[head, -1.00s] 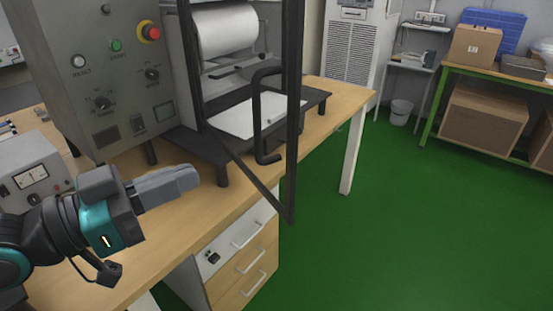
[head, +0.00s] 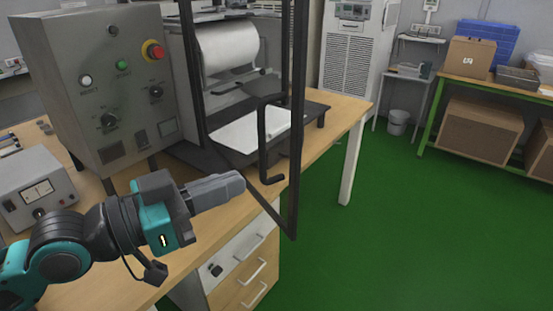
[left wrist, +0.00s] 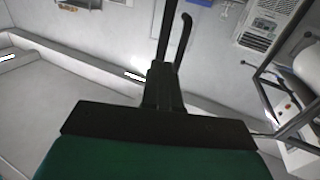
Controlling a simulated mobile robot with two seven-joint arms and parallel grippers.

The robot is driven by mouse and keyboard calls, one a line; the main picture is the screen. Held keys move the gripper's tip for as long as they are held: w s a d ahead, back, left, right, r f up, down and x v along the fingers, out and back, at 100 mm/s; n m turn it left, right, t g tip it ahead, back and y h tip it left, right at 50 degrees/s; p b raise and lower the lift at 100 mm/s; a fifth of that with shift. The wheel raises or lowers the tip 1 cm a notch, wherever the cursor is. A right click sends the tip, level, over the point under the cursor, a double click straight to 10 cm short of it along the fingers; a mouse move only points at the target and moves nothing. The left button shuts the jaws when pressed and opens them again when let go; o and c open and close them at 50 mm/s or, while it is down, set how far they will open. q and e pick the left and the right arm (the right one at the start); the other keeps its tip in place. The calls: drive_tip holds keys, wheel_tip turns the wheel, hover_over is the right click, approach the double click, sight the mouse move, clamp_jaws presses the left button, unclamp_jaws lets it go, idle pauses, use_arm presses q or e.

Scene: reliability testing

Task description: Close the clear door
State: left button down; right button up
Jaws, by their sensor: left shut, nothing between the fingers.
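The clear door has a black frame (head: 295,150) and a see-through panel. It stands swung open, out over the table's front edge, away from the machine (head: 255,85). A black bar handle (head: 263,150) is on the door near its free edge. My left gripper (head: 240,183) is shut and empty, its fingertips just left of the handle's lower part in the head view. Whether they touch the door cannot be told. In the left wrist view the shut fingers (left wrist: 162,85) point up, with a dark upright bar and a curved bar (left wrist: 183,42) beyond them. My right gripper is not in view.
A grey control box (head: 110,85) with buttons and knobs stands left of the machine. A small meter box (head: 38,188) is on the wooden table (head: 345,108) at the left. Drawers (head: 245,270) sit under the table. Green floor at the right is clear.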

sight(294, 161)
use_arm(q)
drive_tip(key=shift+p+x, duration=0.75)
drive_tip(key=shift+x, duration=3.45)
